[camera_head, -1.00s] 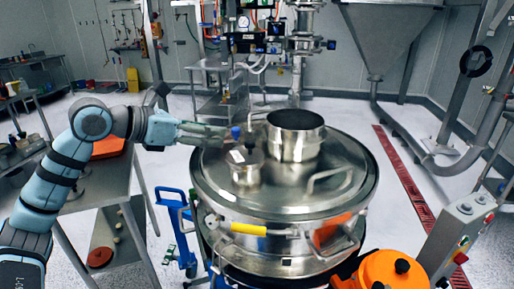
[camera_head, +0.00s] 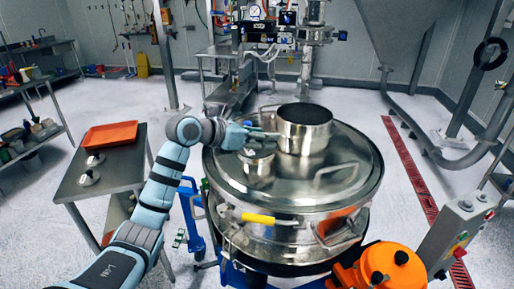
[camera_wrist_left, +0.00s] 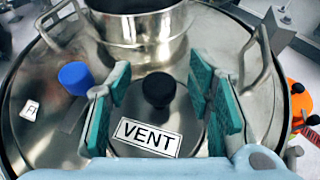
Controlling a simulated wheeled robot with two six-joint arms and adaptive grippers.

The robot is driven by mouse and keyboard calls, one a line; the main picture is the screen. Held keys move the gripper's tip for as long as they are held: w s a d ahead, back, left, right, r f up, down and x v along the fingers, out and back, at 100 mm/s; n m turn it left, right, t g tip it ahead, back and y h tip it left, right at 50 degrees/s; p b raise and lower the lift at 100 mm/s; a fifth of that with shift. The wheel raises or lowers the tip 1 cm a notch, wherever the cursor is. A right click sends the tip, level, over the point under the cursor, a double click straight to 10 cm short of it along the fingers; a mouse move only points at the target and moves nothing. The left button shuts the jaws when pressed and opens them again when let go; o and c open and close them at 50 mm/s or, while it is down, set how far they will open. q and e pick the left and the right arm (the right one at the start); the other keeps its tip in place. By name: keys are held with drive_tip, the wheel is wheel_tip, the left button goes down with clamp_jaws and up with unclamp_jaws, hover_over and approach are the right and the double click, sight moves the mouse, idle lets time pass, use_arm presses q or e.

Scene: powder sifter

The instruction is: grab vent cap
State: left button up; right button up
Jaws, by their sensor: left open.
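The vent cap is a round metal lid with a black knob (camera_wrist_left: 158,90) and a white VENT label (camera_wrist_left: 147,137). In the head view the small metal vent port (camera_head: 258,168) stands on the sifter's lid, left of the wide central neck (camera_head: 304,133). My left gripper (camera_head: 262,135) is over the port and partly hides its top. In the left wrist view the green-padded fingers of my left gripper (camera_wrist_left: 158,86) are open on either side of the knob, with gaps on both sides. Contact with the cap cannot be seen. My right gripper is not in view.
A blue knob (camera_wrist_left: 75,78) and a small white label (camera_wrist_left: 31,110) are left of the fingers. Lid handles rise at both sides. A side table with a red tray (camera_head: 109,136) stands left. An orange unit (camera_head: 385,268) and a control box (camera_head: 465,226) are front right.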

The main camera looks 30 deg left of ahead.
use_arm(q)
clamp_jaws()
